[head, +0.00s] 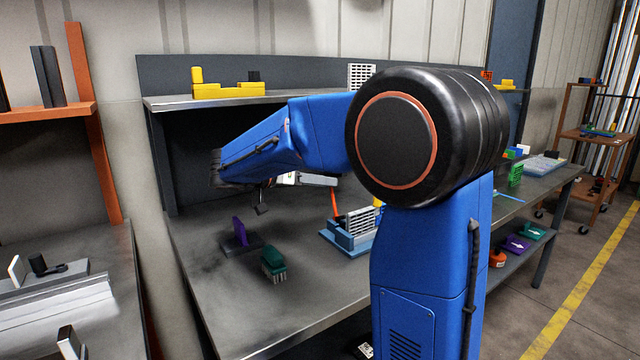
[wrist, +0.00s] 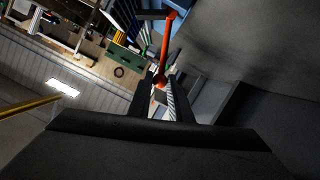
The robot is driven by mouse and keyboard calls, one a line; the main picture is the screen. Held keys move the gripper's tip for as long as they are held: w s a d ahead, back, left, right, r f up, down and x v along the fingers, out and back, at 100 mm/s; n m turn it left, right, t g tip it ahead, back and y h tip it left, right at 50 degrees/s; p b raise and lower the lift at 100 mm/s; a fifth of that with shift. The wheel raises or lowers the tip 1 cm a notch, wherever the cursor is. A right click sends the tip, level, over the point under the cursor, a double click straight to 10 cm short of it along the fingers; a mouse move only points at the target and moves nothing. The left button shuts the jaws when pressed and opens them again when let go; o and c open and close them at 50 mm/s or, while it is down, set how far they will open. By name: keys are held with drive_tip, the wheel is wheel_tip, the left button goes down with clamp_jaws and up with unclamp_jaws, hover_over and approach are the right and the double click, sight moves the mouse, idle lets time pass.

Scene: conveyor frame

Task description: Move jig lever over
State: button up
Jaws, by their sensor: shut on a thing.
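The jig (head: 345,241) is a blue base with a pale ribbed block, standing on the grey workbench. Its orange lever (head: 335,204) rises from the left side of the jig, leaning slightly left. In the wrist view the orange lever (wrist: 168,40) runs from the top down to a rounded end between my fingers. My gripper (wrist: 160,84) is shut on this end of the lever. In the head view my gripper (head: 331,182) is small and partly hidden by my blue arm, at the lever's top. My arm also covers the jig's right side.
A green brush (head: 273,262) and a purple upright piece (head: 240,232) on a dark base stand left of the jig. A yellow fixture (head: 228,90) sits on the shelf above. The bench's front left is clear.

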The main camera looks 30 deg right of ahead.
drive_tip(key=shift+s+r, duration=0.2)
drive_tip(key=shift+s, duration=0.35)
drive_tip(key=shift+s+d+r, duration=0.1)
drive_tip(key=shift+s, duration=1.3)
drive_tip(key=o, duration=0.9)
drive_tip(key=v, duration=1.7)
drive_tip(key=shift+r, duration=0.1)
